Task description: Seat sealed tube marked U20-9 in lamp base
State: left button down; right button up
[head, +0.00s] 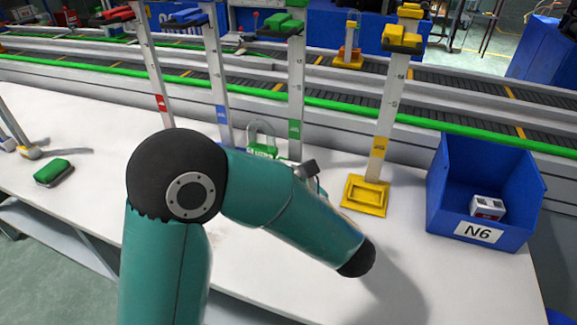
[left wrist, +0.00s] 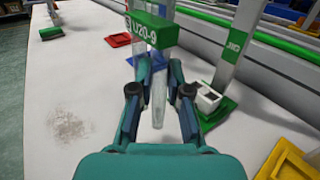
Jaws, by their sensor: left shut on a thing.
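The tube (left wrist: 158,92) is clear glass with a green block marked U20-9 (left wrist: 150,30). In the left wrist view it hangs roughly upright between the fingers of my left gripper (left wrist: 158,70), which is shut on it. In the head view its green block (head: 262,151) and clear arch (head: 261,132) show behind my teal forearm, which hides the gripper and lower tube. A white block with an opening (left wrist: 208,99) stands at the green plate (left wrist: 219,111), right of the tube; I cannot tell if it is the lamp base. My right gripper is not in view.
Tall posts stand along the table's back: red (head: 158,70), blue (head: 219,75), green (head: 297,80) and yellow (head: 389,100). The yellow post has a yellow foot (head: 365,208). A blue bin marked N6 (head: 446,205) stands right. A green-topped block (head: 53,172) lies left.

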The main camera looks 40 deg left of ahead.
pick_arm(q)
jog(key=shift+w+a, duration=0.2)
jog(key=shift+w, duration=0.25)
jog(key=shift+w+a+p, duration=0.4)
jog(key=shift+w+a, duration=0.05)
jog(key=shift+w, duration=1.5)
jog(key=shift+w+a+p, duration=0.4)
jog(key=shift+w, duration=1.5)
jog(key=shift+w+a+p, duration=0.4)
jog(key=shift+w+a, duration=0.05)
jog(key=shift+w, duration=1.5)
jog(key=shift+d+f, duration=0.15)
jog(key=shift+f, duration=0.15)
jog(key=shift+f+b, duration=0.65)
jog(key=shift+f, duration=0.25)
jog(key=c, duration=1)
grip_release()
jog(key=shift+c, duration=0.2)
